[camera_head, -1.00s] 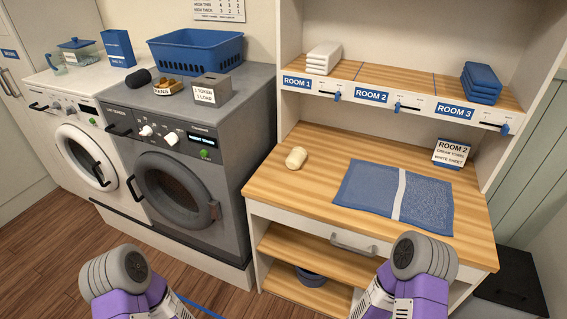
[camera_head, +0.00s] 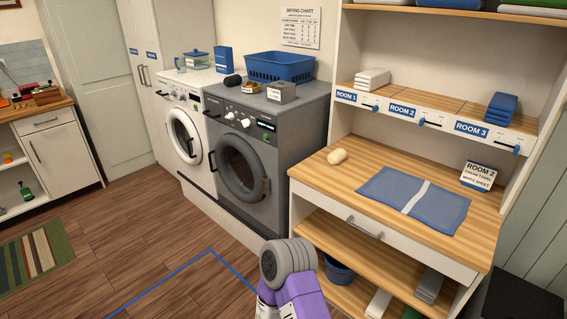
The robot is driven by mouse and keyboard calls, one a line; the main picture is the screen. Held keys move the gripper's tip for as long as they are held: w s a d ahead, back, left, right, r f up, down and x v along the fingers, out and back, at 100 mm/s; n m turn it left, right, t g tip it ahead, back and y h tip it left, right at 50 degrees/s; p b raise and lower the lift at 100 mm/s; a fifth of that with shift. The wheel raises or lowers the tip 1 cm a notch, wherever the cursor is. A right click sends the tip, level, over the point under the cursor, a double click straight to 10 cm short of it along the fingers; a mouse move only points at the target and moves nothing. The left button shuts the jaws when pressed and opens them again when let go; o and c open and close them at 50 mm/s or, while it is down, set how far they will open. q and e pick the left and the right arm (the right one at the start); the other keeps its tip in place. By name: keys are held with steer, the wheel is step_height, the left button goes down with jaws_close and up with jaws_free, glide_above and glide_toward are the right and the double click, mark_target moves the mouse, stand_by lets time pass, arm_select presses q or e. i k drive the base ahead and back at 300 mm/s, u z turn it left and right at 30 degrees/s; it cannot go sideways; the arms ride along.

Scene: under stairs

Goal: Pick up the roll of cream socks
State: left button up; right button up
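The roll of cream socks (camera_head: 337,156) lies on the wooden worktop (camera_head: 320,176), near its back left corner. It looks like a small pale cylinder, apart from the blue mat beside it. Nothing touches it or covers it. A purple and grey link of my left arm shows at the bottom centre, well in front of and below the roll. Neither gripper's fingers are in view.
A blue mat (camera_head: 385,188) with a pale stripe lies right of the roll. A ROOM 2 card (camera_head: 478,177) stands at the right. A shelf with white towels (camera_head: 372,79) and blue towels (camera_head: 501,108) hangs above. A grey washer (camera_head: 250,160) stands left. Wooden floor is open at lower left.

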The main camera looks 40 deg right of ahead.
mark_target(339, 154)
steer(key=z, duration=0.1)
steer(key=i, duration=1.05)
steer(key=z, duration=1.2)
steer(key=i, duration=1.25)
steer(key=z, duration=0.9)
